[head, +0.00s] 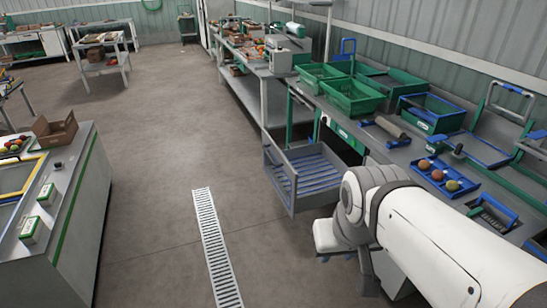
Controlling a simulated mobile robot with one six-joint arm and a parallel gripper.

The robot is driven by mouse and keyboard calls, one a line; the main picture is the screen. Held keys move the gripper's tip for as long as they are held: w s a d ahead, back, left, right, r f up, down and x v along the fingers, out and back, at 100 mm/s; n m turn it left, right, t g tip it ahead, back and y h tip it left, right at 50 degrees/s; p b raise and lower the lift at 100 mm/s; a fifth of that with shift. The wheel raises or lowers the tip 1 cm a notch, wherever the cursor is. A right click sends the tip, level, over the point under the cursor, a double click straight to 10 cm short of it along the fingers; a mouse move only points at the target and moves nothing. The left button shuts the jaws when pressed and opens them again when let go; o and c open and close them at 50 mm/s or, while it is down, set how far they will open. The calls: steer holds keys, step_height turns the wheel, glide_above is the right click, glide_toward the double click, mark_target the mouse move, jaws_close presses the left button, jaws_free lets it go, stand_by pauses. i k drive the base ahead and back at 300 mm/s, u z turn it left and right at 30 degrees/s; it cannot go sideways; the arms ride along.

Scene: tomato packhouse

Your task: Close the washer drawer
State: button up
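The washer drawer (277,184) is a grey open-topped box with blue slats across its floor. It stands pulled out from under the long grey bench (375,150), out over the aisle. Its inside looks empty of produce. My white arm reaches in from the lower right. Its end, my gripper (336,255), points down just in front of the drawer's near right corner in the picture. I see no clear contact with the drawer. The fingers are too hidden and small to tell whether they are open.
Green crates (352,95) and a blue tray with several tomatoes (446,176) stand on the bench. A floor drain grate (216,245) runs left of the drawer. A grey counter (75,215) stands at the left. The aisle floor between is clear.

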mark_target(309, 177)
steer(key=u, duration=0.1)
steer(key=k, duration=0.5)
steer(key=z, duration=0.55)
steer(key=i, duration=2.55)
steer(key=u, duration=1)
